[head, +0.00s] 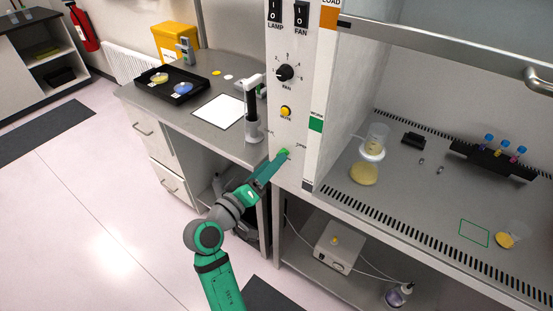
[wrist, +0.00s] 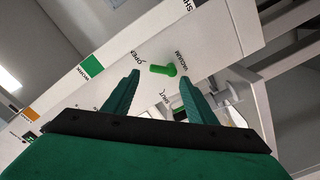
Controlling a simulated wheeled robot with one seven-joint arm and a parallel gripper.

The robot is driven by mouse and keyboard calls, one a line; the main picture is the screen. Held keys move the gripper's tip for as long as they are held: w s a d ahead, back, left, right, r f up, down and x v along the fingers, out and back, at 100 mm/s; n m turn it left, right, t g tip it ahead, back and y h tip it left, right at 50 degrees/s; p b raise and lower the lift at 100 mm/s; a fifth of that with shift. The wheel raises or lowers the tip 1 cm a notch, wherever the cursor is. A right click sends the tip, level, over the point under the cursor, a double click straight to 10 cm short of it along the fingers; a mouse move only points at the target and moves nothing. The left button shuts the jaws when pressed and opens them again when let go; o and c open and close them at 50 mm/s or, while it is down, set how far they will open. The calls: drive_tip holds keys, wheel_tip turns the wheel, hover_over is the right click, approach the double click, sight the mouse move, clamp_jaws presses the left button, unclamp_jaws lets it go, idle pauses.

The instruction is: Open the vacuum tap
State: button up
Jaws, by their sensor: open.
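The vacuum tap is a small green lever (wrist: 163,69) on the white front panel below the knobs. It also shows in the head view (head: 284,152), just beyond my gripper. In the wrist view the lever extends left from its round end, more toward the OPEN label than the SHUT label below it. I cannot tell whether it is fully turned. My gripper (wrist: 160,80) is open, its fingertips on either side of the lever. It shows in the head view (head: 277,162) close to the panel. Nothing is visibly held, and contact with the lever cannot be made out.
A black dial (head: 285,73) and a yellow button (head: 285,111) sit above the tap. A white-and-black upright device (head: 253,115) stands on the bench to the left. The cabinet work surface (head: 400,190) lies right. A white box (head: 336,247) with tubing stands below.

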drive_tip(key=v, duration=0.7)
idle(0.3)
drive_tip(key=s+f+n+y, duration=0.2)
drive_tip(key=s+f+y, duration=0.4)
drive_tip(key=f, duration=0.5)
drive_tip(key=s+f+n+y, duration=0.2)
drive_tip(key=s+f+y, duration=0.1)
drive_tip(key=s+f, duration=0.55)
drive_tip(key=s+d+m, duration=0.2)
drive_tip(key=s+m, duration=0.1)
drive_tip(key=s, duration=0.8)
drive_tip(key=s+d+r+m+y, duration=0.1)
drive_tip(key=s+d+m, duration=0.1)
drive_tip(key=s, duration=0.9)
drive_tip(key=shift+d+r+m+t+y, duration=0.2)
drive_tip(key=shift+r+m+t+y, duration=0.15)
drive_tip(key=shift+m, duration=0.55)
